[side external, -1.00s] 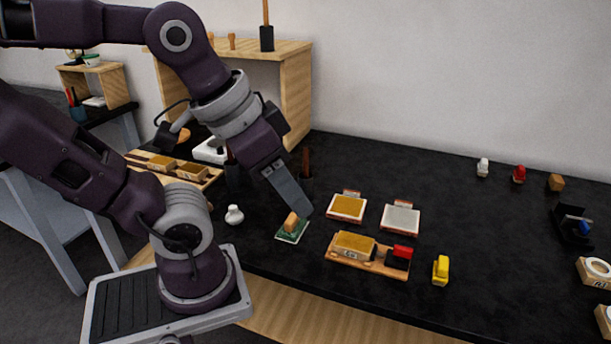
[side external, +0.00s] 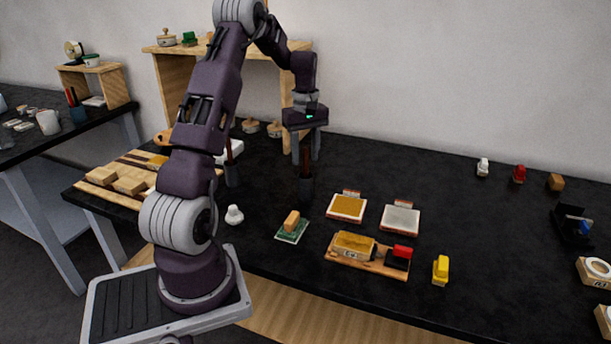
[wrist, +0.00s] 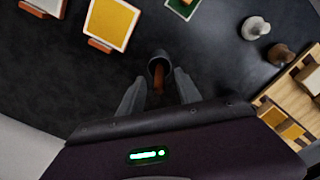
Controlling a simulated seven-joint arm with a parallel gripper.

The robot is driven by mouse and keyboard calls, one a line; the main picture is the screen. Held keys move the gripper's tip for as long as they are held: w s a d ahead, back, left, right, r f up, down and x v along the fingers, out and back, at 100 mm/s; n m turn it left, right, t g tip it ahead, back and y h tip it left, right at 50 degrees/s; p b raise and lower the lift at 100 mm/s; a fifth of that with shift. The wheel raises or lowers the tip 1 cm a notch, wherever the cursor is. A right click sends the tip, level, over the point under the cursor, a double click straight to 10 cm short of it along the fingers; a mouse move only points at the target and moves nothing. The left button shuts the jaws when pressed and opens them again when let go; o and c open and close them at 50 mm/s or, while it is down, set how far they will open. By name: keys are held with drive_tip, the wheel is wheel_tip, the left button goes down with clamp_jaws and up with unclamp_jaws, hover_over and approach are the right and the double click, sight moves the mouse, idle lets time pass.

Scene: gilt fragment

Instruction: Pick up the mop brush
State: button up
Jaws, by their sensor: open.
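An upright brush with a red-brown handle (side external: 307,162), which I take for the mop brush, stands in a dark cup-like base (side external: 306,190) on the black table. Its handle also shows in the wrist view (wrist: 158,78), with the dark round base (wrist: 160,62) around it. My gripper (side external: 306,155) points straight down over it. Its fingers are open, one on each side of the handle, with a gap visible in the wrist view (wrist: 158,86). The brush's lower end is hidden inside the base. A similar handle in a dark cup (side external: 232,172) stands to the left.
A white knob-shaped piece (side external: 234,215) and a green pad with a tan block (side external: 291,228) lie in front. Two framed plates (side external: 347,207) (side external: 400,218) and a wooden tray (side external: 367,262) are to the right. A wooden shelf (side external: 170,75) stands behind. The right table middle is clear.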

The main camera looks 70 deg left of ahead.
sight(306, 173)
wheel_tip(306, 173, down, 2)
drive_tip(key=shift+f, duration=0.25)
clamp_jaws()
drive_tip(key=shift+r, duration=0.1)
